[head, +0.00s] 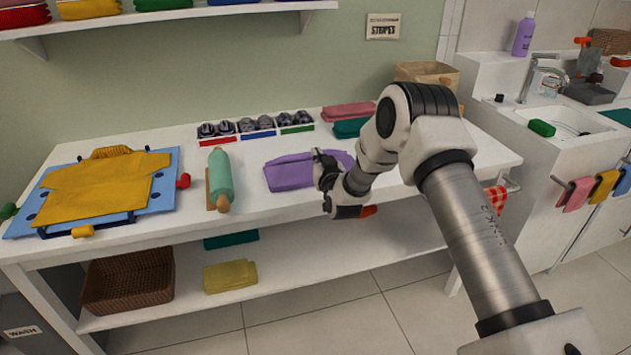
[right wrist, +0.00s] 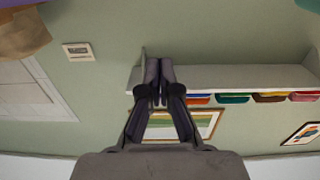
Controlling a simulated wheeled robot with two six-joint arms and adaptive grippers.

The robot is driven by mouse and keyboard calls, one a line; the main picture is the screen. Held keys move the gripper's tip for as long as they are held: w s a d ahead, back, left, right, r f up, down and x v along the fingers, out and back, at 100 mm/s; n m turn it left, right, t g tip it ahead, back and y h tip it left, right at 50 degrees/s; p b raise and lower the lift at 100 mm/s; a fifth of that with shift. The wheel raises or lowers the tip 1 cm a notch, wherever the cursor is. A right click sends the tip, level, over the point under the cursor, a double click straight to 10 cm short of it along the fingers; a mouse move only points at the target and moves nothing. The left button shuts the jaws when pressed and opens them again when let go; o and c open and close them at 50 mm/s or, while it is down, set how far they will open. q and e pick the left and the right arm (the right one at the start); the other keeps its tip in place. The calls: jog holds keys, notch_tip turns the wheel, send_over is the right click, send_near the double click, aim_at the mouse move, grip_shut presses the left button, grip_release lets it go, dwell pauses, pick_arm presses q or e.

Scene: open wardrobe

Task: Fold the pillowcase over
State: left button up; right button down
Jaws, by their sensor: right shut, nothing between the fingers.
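The purple pillowcase (head: 292,173) lies on the white table, right of the rolling pin, as a flat folded piece. Its right part is partly hidden behind my right gripper (head: 322,165), which is at its right side in the head view; I cannot tell whether they touch. In the right wrist view my right gripper (right wrist: 159,75) is shut with nothing between its fingers. The pillowcase does not show there. My left gripper is not in view.
A teal rolling pin (head: 220,178) lies left of the pillowcase. A yellow shirt (head: 103,188) lies on a blue board (head: 165,190) at the far left. Sock trays (head: 256,126) and folded cloths (head: 349,111) stand behind. The table's front edge is mostly clear.

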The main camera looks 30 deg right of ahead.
dwell(0.5)
jog(key=s+a+r+p, duration=0.1)
jog(key=s+r+p, duration=0.4)
dwell(0.3)
jog(key=shift+a, duration=0.1)
dwell(0.8)
